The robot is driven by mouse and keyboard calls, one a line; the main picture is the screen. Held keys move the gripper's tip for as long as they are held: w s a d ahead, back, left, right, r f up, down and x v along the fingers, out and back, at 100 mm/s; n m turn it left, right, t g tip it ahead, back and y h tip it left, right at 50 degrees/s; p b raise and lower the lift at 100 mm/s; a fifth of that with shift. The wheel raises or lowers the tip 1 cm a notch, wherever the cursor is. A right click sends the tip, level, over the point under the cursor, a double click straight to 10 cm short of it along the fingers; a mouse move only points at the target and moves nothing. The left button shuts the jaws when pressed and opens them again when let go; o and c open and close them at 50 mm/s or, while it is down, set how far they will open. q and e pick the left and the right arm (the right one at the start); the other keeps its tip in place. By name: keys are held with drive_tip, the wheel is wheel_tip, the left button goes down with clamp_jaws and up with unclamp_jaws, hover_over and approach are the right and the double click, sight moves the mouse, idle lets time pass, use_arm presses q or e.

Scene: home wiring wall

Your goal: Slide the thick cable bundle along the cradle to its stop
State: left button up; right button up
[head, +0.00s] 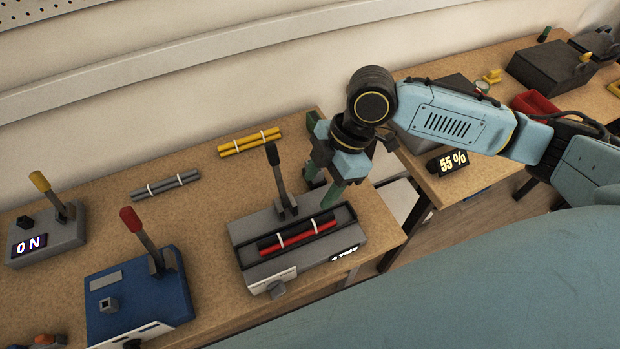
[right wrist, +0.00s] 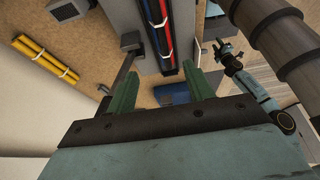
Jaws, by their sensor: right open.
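The thick cable bundle (head: 298,238), dark and red strands with white ties, lies in the black-railed cradle on a grey box (head: 252,226). In the right wrist view the bundle (right wrist: 160,32) shows red and blue strands at the top, beyond my fingers. My right gripper (head: 323,182) is open and empty, above and behind the right end of the cradle, apart from the bundle. Its green fingers (right wrist: 163,90) also show in the right wrist view. My left gripper (right wrist: 224,50) shows small in the right wrist view; its jaws are too small to judge.
A dark upright lever (head: 279,180) stands behind the cradle, left of my right gripper. Yellow cables (head: 250,142) and grey cables (head: 166,185) lie behind on the bench. A blue box with a red-handled lever (head: 140,290) stands left. A gap separates the right bench.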

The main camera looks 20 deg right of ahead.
sight(280, 236)
drive_tip(key=x, duration=0.8)
drive_tip(key=b+x, duration=0.1)
drive_tip(key=x, duration=0.3)
drive_tip(key=shift+s+a, duration=0.15)
drive_tip(key=shift+s, duration=0.15)
drive_tip(key=shift+a+f, duration=0.2)
drive_tip(key=shift+f, duration=0.3)
use_arm(q)
drive_tip(key=shift+s+f, duration=0.6)
drive_tip(key=shift+f, duration=0.05)
drive_tip(key=shift+s, duration=0.1)
use_arm(e)
drive_tip(key=shift+c, duration=0.2)
drive_tip(key=c, duration=1)
drive_tip(key=shift+a+r+p, duration=0.1)
drive_tip(key=shift+a+p, duration=0.4)
drive_tip(key=shift+a, duration=0.6)
drive_tip(key=shift+c, duration=0.2)
use_arm(q)
drive_tip(key=shift+s+r, duration=0.3)
drive_tip(key=shift+r, duration=0.5)
use_arm(e)
drive_tip(key=shift+s+a, duration=0.1)
drive_tip(key=shift+a, duration=0.7)
